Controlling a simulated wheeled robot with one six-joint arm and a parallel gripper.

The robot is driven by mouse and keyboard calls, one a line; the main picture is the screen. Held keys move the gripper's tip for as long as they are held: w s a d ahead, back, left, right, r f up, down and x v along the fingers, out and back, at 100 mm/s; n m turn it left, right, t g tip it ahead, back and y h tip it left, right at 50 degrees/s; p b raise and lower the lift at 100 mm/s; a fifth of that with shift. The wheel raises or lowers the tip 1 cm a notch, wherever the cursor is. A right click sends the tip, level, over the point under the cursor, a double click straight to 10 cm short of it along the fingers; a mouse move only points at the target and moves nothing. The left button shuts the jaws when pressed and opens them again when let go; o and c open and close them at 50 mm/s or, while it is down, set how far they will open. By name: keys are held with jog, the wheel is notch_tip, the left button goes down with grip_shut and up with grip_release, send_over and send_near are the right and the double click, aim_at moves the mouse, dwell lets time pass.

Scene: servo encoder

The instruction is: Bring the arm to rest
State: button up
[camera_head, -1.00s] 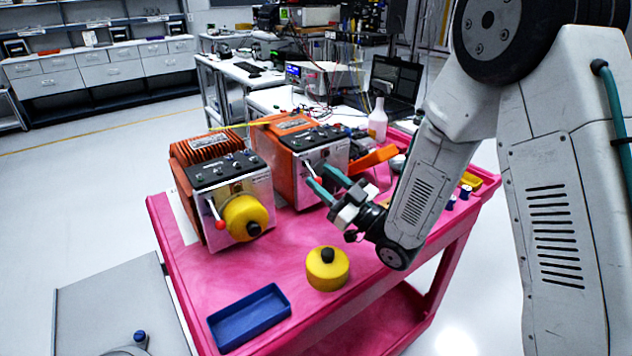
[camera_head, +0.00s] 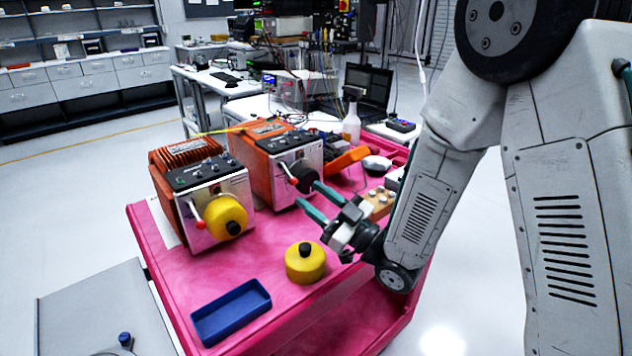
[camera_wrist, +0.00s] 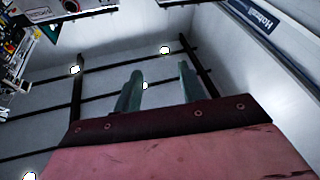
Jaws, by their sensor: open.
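My gripper (camera_head: 322,201) has two green fingers, spread apart with nothing between them. In the head view it hangs over the right part of the pink cart (camera_head: 262,262), in front of the rear orange servo unit (camera_head: 275,154). That unit has a dark round part on its face, close to the upper fingertip; I cannot tell whether they touch. The front orange servo unit (camera_head: 190,186) carries a yellow knob (camera_head: 225,217). In the wrist view the open fingers (camera_wrist: 160,88) point at the walls and lights.
A yellow cylinder (camera_head: 305,264) with a black top stands below my gripper on the cart. A blue tray (camera_head: 231,312) lies at the front edge. A white bottle (camera_head: 351,124) stands behind. Benches with a laptop (camera_head: 368,84) are at the back.

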jog(key=w+d+r+m+g+h, duration=0.1)
jog(key=w+d+r+m+h, duration=0.15)
jog(key=d+h, duration=0.45)
jog(key=w+d+r+m+h, duration=0.1)
jog(key=d+m+h, duration=0.2)
jog(key=d+h, duration=0.3)
jog(key=s+d+m+g+h, duration=0.2)
jog(key=s+d+m+h, duration=0.15)
jog(key=d, duration=0.25)
jog(key=s+d+r+m+g, duration=0.1)
jog(key=s+g, duration=0.3)
jog(key=s, duration=1)
jog(key=s+d+r+m+g, duration=0.2)
jog(key=s+g, duration=0.3)
jog(key=s, duration=0.9)
jog(key=shift+d+m+h, duration=0.45)
jog(key=shift+d+m, duration=0.05)
jog(key=shift+d, duration=0.35)
